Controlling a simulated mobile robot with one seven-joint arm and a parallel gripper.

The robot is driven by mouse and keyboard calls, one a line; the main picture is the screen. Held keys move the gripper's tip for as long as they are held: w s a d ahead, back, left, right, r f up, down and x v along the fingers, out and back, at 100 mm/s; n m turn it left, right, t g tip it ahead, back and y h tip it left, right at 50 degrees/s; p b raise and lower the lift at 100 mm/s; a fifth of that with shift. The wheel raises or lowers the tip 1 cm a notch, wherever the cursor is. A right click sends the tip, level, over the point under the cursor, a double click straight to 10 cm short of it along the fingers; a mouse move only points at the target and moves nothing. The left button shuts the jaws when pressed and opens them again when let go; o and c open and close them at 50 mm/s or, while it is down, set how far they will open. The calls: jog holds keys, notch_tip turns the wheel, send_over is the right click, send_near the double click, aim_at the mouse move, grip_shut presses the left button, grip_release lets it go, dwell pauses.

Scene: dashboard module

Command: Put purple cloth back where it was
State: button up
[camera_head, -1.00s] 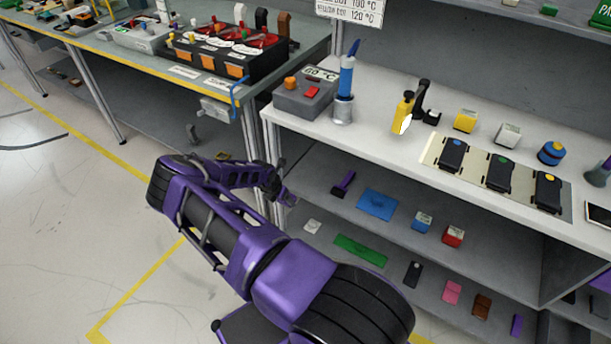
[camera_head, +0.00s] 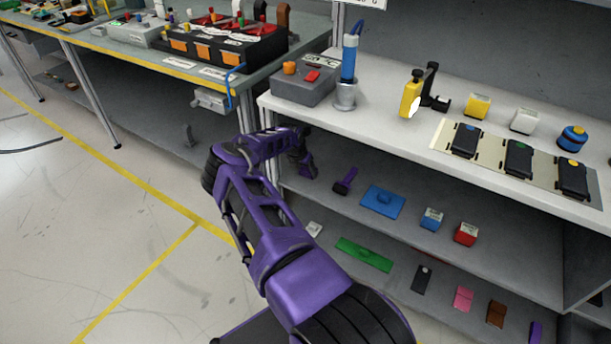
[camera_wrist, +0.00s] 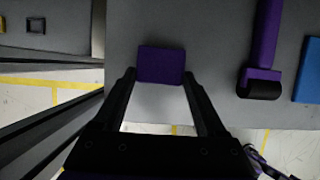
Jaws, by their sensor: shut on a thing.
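The purple cloth (camera_wrist: 161,64) shows in the wrist view as a small flat purple square between my fingertips. My gripper (camera_wrist: 160,78) is shut on its near edge. Below the cloth in that picture, a grey shelf edge and the floor show between the fingers. In the head view my gripper (camera_head: 303,160) is at the left end of the middle shelf (camera_head: 330,210), under the white worktop. Whether the cloth touches the shelf, I cannot tell.
A purple-handled roller (camera_head: 345,181) lies just right of my gripper; it also shows in the wrist view (camera_wrist: 264,50). Further right are a blue cloth (camera_head: 383,201), a blue box (camera_head: 431,218) and a red box (camera_head: 466,233). A table leg stands close left.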

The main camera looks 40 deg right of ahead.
jog(key=shift+d, duration=0.1)
jog(key=shift+f, duration=0.2)
jog(key=o, duration=1.4)
jog(key=shift+r, duration=0.25)
jog(key=s+a+p, duration=0.2)
jog(key=s+a, duration=0.2)
jog(key=a, duration=0.7)
jog(key=shift+s+a+r+p, duration=0.3)
jog(key=shift+s, duration=0.1)
jog(key=shift+w, duration=0.1)
